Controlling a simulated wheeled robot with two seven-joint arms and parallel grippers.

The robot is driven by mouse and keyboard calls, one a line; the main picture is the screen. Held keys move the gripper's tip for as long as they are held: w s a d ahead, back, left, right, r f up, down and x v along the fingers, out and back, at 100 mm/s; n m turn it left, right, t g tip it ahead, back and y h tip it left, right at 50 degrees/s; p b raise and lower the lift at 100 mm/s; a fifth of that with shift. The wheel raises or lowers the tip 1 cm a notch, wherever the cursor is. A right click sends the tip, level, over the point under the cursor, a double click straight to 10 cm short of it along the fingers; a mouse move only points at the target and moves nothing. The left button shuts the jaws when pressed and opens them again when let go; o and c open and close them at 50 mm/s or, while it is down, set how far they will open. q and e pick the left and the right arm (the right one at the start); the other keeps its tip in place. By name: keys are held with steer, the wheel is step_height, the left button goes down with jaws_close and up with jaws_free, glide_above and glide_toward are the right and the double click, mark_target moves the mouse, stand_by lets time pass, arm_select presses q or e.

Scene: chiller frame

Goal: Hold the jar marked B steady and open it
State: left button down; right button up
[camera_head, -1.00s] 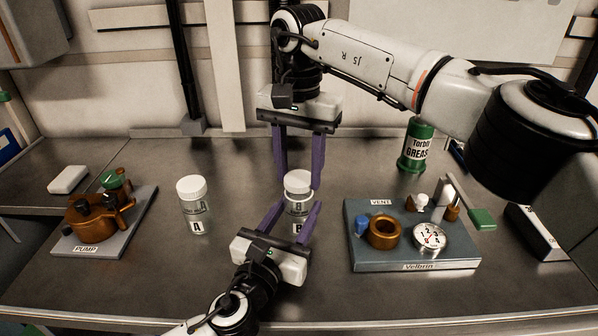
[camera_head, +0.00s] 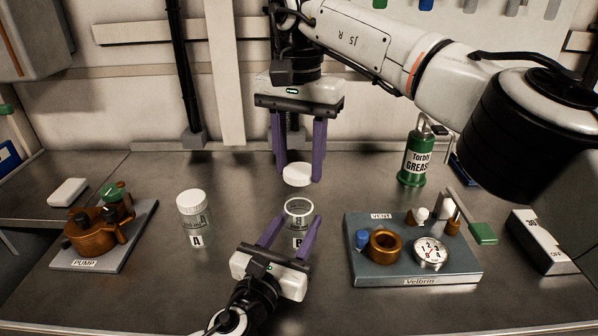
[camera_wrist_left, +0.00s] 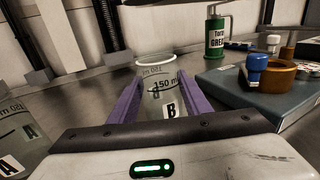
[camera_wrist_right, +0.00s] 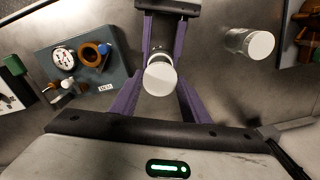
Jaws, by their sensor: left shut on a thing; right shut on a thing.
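Jar B (camera_head: 297,232), clear with a "B" label, stands upright on the bench with its mouth uncovered. It also shows in the left wrist view (camera_wrist_left: 160,97). My left gripper (camera_head: 293,222) is shut on its body from the front, one purple finger on each side. My right gripper (camera_head: 297,176) points down above the jar and is shut on the white lid (camera_head: 297,174). The lid hangs clear of the jar's rim, with a gap between them. The right wrist view shows the lid (camera_wrist_right: 160,79) between the fingers, hiding most of the jar.
Jar A (camera_head: 194,222), with its white lid on, stands left of jar B. The pump board (camera_head: 120,245) is far left, the vent board (camera_head: 415,279) right. A green grease can (camera_head: 414,158) stands behind the vent board. Bare bench lies between jars A and B.

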arm_select(q)
steer(key=c, duration=0.9)
jaws_free()
